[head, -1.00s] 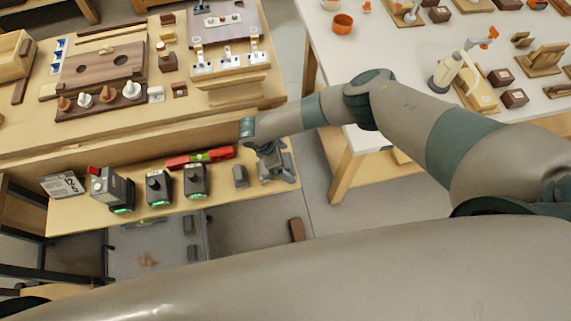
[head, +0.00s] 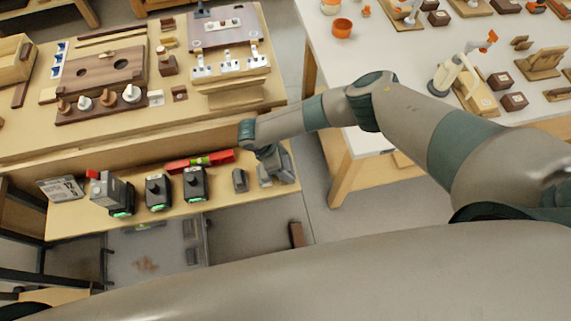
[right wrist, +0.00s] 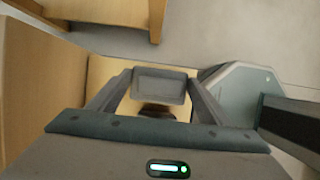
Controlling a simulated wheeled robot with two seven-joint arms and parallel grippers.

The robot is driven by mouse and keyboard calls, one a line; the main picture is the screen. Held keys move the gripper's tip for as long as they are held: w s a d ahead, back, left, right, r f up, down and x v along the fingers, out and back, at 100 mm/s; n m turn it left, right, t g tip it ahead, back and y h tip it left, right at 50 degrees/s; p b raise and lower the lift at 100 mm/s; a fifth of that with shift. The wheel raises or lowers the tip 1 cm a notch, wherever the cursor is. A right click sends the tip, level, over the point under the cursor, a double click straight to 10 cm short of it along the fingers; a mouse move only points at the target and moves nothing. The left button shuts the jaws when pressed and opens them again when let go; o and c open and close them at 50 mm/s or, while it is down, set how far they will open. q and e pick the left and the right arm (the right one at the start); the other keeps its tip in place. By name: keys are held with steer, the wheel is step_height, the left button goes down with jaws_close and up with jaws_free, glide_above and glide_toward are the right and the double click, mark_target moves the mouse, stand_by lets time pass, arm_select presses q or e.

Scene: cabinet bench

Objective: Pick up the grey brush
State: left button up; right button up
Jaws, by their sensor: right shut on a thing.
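My right gripper (head: 272,170) reaches down to the right end of the low wooden shelf in the head view. Its fingers and the thing between them are small there and partly hidden by the wrist. In the right wrist view the right gripper (right wrist: 159,92) is shut on a grey rectangular piece, which I take to be the grey brush (right wrist: 160,84). A dark brown part shows just below the grey face. Whether the brush still touches the shelf is hard to tell. My left gripper is not in view.
A grey block (head: 240,180) stands left of the right gripper on the low shelf (head: 222,205). A red level (head: 184,163) and dark chargers with green lights (head: 158,190) lie further left. The cluttered bench (head: 180,125) rises behind. A white table (head: 330,75) is at right.

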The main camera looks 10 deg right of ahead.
mark_target(287, 164)
steer(key=shift+r, duration=0.75)
steer(key=shift+s+d+r+b, duration=0.1)
steer(key=shift+r+b, duration=0.15)
steer(key=shift+r, duration=0.25)
steer(key=shift+s+d+r+b, duration=0.1)
steer(key=shift+r+b, duration=0.15)
steer(key=shift+r, duration=0.25)
steer(key=s+d+r+b, duration=0.1)
steer(key=s+d+r, duration=0.1)
steer(key=s, duration=0.3)
steer(key=s+d+r, duration=0.2)
steer(key=s+r, duration=0.3)
steer(key=shift+d+b, duration=0.25)
steer(key=shift+b, duration=0.15)
steer(key=shift+f, duration=0.1)
